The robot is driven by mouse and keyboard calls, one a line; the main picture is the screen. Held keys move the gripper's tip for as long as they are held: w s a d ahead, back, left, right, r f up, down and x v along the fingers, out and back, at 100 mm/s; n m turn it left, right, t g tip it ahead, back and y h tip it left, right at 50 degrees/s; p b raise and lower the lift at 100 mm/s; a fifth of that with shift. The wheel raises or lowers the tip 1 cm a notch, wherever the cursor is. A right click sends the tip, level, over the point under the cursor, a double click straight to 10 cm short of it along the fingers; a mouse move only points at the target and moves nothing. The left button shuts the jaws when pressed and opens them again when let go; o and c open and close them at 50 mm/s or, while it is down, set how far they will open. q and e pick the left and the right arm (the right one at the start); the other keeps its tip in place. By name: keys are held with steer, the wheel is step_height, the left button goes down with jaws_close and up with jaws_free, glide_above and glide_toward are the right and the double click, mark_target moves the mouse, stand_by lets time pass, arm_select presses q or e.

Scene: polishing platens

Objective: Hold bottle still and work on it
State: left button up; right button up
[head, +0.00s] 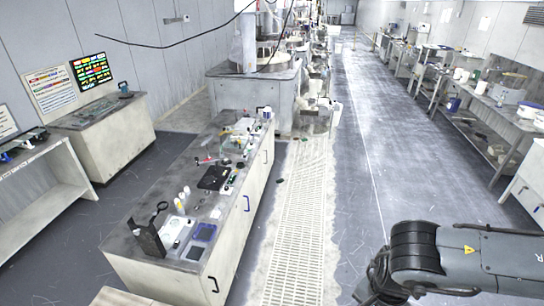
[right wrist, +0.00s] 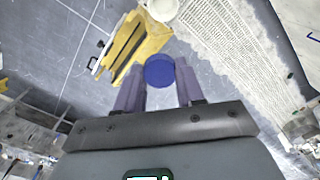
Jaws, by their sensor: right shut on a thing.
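In the right wrist view my right gripper (right wrist: 160,80) has its two purple-grey fingers on either side of a round blue thing (right wrist: 159,71). It is shut on this blue thing, which looks like a bottle cap seen end-on. The body of a bottle below it is hidden. In the head view my right arm (head: 450,258) comes in at the lower right, over the floor, and the held thing does not show there. My left gripper is in neither view.
A long cabinet bench (head: 150,215) with several small items stands left of centre. A yellow object (right wrist: 132,48) and a pale round thing (right wrist: 162,9) lie beyond my fingers. Benches (head: 490,105) line the right wall. The aisle floor (head: 385,150) is clear.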

steer(key=shift+s+a+f, duration=0.4)
steer(key=shift+s+a, duration=0.05)
steer(key=shift+a, duration=0.1)
steer(key=shift+w+d+r, duration=0.35)
steer(key=shift+w+r, duration=0.15)
steer(key=shift+r, duration=0.2)
steer(key=shift+d, duration=0.1)
steer(key=shift+d, duration=0.1)
